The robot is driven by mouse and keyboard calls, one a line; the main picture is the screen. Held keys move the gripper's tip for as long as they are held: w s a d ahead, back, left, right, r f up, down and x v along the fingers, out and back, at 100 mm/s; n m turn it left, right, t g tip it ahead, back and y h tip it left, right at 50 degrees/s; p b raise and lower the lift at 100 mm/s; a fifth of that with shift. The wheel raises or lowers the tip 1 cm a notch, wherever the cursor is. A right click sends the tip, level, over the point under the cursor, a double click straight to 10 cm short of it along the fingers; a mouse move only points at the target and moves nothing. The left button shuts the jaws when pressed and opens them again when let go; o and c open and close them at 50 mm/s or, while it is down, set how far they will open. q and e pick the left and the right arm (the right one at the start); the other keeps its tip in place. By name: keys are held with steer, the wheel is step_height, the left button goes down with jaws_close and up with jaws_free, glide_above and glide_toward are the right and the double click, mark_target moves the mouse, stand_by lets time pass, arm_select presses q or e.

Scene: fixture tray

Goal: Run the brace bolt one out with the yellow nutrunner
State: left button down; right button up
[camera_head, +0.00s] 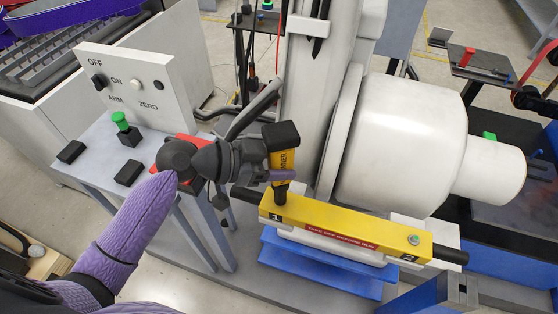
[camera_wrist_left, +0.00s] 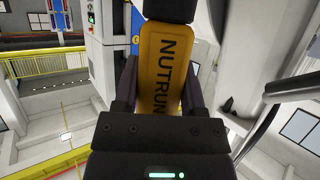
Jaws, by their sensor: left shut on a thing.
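My left gripper (camera_head: 268,168) is shut on the yellow nutrunner (camera_head: 283,160), which has a black top and stands upright. In the left wrist view the nutrunner (camera_wrist_left: 162,70) fills the space between the fingers. Its lower end meets the yellow brace bar (camera_head: 345,228) at the end marked 1, so bolt one is hidden under it. At the end marked 2, a greenish bolt head (camera_head: 414,239) shows on the bar. I cannot tell whether the nutrunner's tip is seated on bolt one. My right gripper is not in view.
A large white drum (camera_head: 400,140) stands just behind the bar. Blue blocks (camera_head: 325,270) lie below it. At left is a grey table (camera_head: 95,150) with a red item (camera_head: 190,142), a green-topped piece (camera_head: 121,122) and a switch panel (camera_head: 140,85) marked OFF, ON, ARM and ZERO.

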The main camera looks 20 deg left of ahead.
mark_target(264, 137)
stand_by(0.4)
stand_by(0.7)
arm_select(q)
steer(key=shift+s, duration=0.1)
stand_by(0.4)
steer(key=shift+r, duration=0.35)
step_height(264, 137, up, 6)
steer(key=p, duration=0.4)
steer(key=shift+f+p, duration=0.1)
steer(key=shift+p, duration=0.3)
